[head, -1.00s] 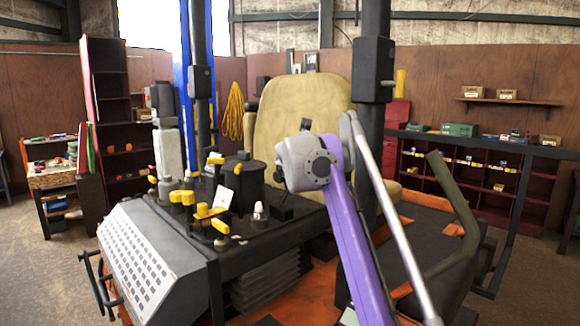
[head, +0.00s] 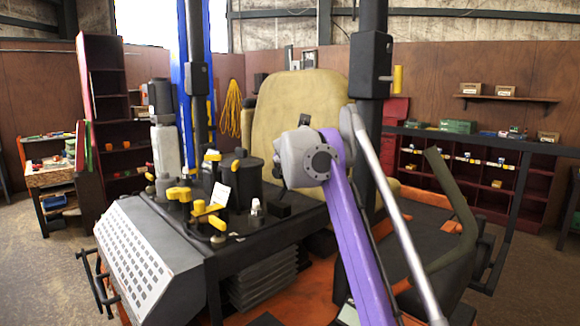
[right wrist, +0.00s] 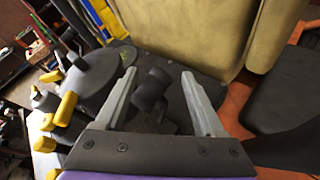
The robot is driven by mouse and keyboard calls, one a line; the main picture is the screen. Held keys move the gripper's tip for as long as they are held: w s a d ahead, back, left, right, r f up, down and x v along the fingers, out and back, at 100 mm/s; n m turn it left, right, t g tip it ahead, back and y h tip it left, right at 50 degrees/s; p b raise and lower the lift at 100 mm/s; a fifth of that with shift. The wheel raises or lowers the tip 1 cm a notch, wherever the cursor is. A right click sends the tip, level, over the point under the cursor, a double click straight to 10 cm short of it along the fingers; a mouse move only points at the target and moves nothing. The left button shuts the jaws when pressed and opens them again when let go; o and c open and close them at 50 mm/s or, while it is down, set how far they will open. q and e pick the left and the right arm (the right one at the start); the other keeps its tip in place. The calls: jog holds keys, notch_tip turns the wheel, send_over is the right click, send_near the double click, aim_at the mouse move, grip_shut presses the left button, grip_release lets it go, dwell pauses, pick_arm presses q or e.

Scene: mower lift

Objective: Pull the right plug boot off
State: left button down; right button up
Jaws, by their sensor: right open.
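In the right wrist view, my right gripper (right wrist: 158,74) is open, with two grey fingers spread apart. A black rounded plug boot (right wrist: 153,90) stands between the fingers, with gaps on both sides. I cannot tell for certain from this view alone that it is the right one. A small white-tipped fitting (head: 255,207) stands on the dark deck to the left of the wrist. My left gripper is not in view.
Yellow-handled levers (head: 205,210) and a black canister (head: 238,178) crowd the deck left of my arm. A tan seat (head: 300,110) rises behind it. A black post (head: 371,65) stands close on the right. A sloped grey panel (head: 145,260) fills the front left.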

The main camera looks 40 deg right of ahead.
jog(key=v, duration=0.9)
jog(key=shift+a, duration=0.15)
